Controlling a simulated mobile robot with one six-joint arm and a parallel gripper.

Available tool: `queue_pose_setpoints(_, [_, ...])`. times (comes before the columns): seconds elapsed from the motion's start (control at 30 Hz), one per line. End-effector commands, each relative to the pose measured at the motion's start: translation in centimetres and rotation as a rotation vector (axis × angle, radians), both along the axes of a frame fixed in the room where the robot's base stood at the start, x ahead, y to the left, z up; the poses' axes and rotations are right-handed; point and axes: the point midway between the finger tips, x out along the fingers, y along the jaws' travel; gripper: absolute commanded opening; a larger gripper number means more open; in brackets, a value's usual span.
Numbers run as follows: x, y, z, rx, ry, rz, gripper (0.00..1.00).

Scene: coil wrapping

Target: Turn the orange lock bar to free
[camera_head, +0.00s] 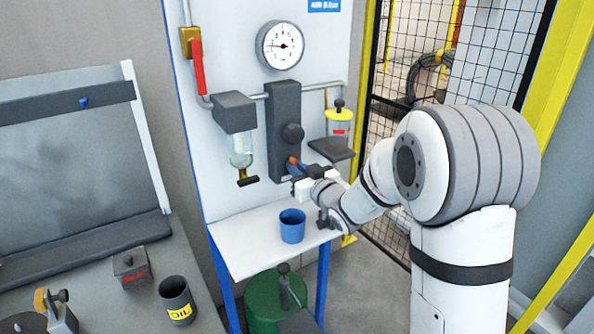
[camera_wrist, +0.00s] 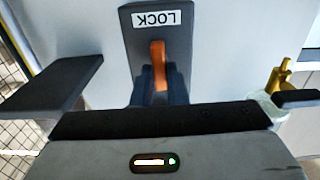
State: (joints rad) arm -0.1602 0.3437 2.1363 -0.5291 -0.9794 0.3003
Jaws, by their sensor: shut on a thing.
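The orange lock bar (camera_wrist: 158,62) sits on a dark grey plate (camera_wrist: 135,40) with an upside-down LOCK label (camera_wrist: 158,19) in the wrist view. The bar stands upright in that picture, pointing at the label. My gripper (camera_wrist: 160,85) is shut on the bar, one dark blue finger on each side; the fingers hide its lower part. In the head view, my gripper (camera_head: 296,168) is at the lower end of the dark grey valve block (camera_head: 284,105), below its round knob (camera_head: 292,133). Only a little of the orange bar (camera_head: 291,160) shows there.
A glass bowl (camera_head: 241,150) hangs left of the block. A dark shelf (camera_head: 331,148) with a yellow-topped jar (camera_head: 340,118) is close on the right. A blue cup (camera_head: 292,226) stands on the white table (camera_head: 245,250) below my gripper. A mesh fence (camera_head: 455,50) is behind my arm.

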Motion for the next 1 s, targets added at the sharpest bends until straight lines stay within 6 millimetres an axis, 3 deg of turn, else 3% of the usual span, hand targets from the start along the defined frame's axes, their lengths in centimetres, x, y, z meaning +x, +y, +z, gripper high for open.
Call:
queue_pose_setpoints(0.37, [-0.15,0.16,-0.82,-0.168,-0.119,0.002,0.0])
queue_pose_setpoints(1.0, [-0.31,0.44,-0.97,-0.671,-0.454,0.002,0.0])
